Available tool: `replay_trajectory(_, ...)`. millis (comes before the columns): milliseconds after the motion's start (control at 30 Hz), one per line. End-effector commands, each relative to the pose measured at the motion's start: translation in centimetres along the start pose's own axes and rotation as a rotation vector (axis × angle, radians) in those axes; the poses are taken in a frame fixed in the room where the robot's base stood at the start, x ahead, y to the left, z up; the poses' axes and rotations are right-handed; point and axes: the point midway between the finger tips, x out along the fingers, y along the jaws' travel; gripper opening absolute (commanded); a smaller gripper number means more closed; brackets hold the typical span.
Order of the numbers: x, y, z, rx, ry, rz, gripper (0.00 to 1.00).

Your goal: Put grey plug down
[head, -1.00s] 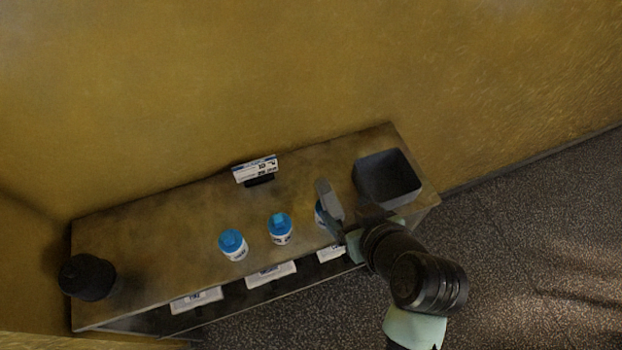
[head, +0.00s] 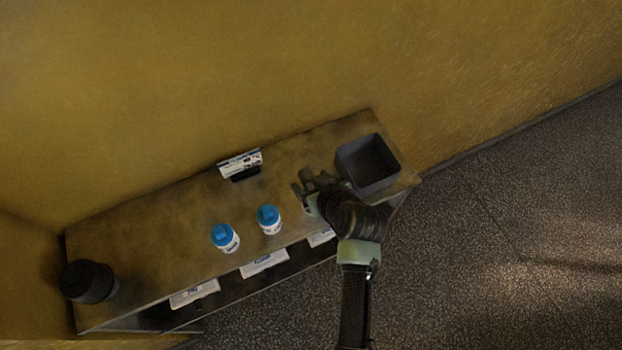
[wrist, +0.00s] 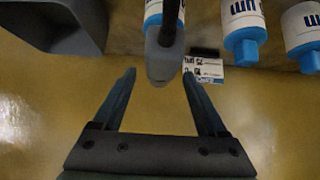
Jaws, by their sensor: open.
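A grey rounded piece with a dark stem, which looks like the grey plug (wrist: 160,66), shows in the wrist view just beyond the fingertips. It overlaps a white jar with a blue lid (wrist: 153,18); I cannot tell whether it touches or rests on that jar. My gripper (wrist: 159,74) is open, its two fingers spread with visible gaps on either side of the piece. In the head view my gripper (head: 305,186) is over the right part of the bench, and the arm hides the third jar and the plug there.
Two blue-lidded jars (head: 225,238) (head: 269,219) stand left of my gripper. A grey open bin (head: 368,183) is close on its right. A small sign (head: 240,164) stands behind. A black round object (head: 88,282) is at the bench's left end. Labels line the front edge.

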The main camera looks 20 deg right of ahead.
Motion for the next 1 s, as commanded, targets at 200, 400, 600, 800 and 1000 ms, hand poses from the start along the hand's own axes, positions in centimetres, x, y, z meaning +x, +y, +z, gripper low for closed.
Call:
replay_trajectory(200,0.99,0.00,0.04,0.000,-0.001,0.000,0.75)
replay_trajectory(400,1.00,0.00,0.06,0.000,0.000,0.000,0.73)
replay_trajectory(600,0.98,0.00,0.06,0.000,0.000,0.000,0.37)
replay_trajectory(800,0.97,-0.01,0.05,0.000,0.000,0.000,0.01)
replay_trajectory(1000,0.96,0.00,0.05,0.000,0.000,0.000,0.00)
